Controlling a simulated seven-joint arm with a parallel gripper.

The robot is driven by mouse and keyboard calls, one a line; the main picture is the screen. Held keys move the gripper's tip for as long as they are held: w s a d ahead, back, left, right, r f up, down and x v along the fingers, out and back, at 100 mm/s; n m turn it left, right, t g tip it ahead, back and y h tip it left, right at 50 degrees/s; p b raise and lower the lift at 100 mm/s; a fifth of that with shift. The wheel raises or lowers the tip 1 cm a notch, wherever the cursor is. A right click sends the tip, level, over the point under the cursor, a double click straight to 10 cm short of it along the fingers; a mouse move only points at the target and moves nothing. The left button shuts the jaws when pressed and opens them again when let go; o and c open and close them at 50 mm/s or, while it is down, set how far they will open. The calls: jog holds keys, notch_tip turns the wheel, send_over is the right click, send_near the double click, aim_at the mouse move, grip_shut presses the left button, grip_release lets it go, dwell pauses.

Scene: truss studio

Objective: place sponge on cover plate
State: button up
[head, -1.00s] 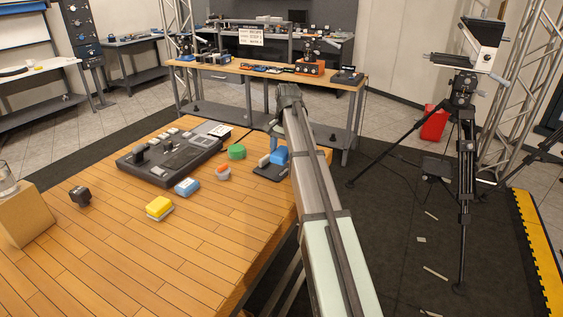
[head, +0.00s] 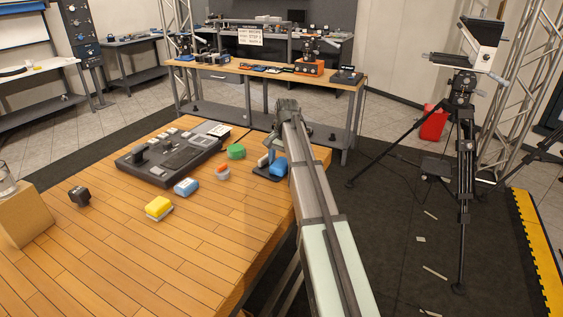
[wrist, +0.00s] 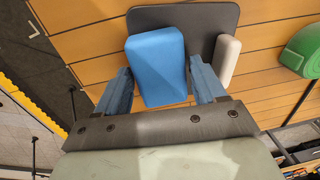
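A blue block (head: 280,166), which I take to be the sponge, is at the right side of the wooden table. A dark flat plate (head: 264,175), likely the cover plate, lies there under it; it also shows in the wrist view (wrist: 203,23). In the wrist view the blue block (wrist: 158,62) lies between the two fingers of my gripper (wrist: 163,88), over part of the plate. Small gaps show beside the block near the finger bases, so the fingers look open around it. Contact under the block is hidden. My arm partly covers this area in the head view.
A pale bar (wrist: 229,60) is beside the blue block on the plate. A green round object (head: 236,152), a small tub (head: 222,174), a blue-and-white block (head: 186,187), a yellow block (head: 158,206) and a dark console (head: 170,158) stand leftward.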

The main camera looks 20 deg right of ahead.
aim_at(284, 163)
jog(key=shift+o, duration=1.1)
jog(key=shift+r, duration=0.1)
notch_tip(284, 163, up, 12)
jog(key=shift+s+d, duration=0.4)
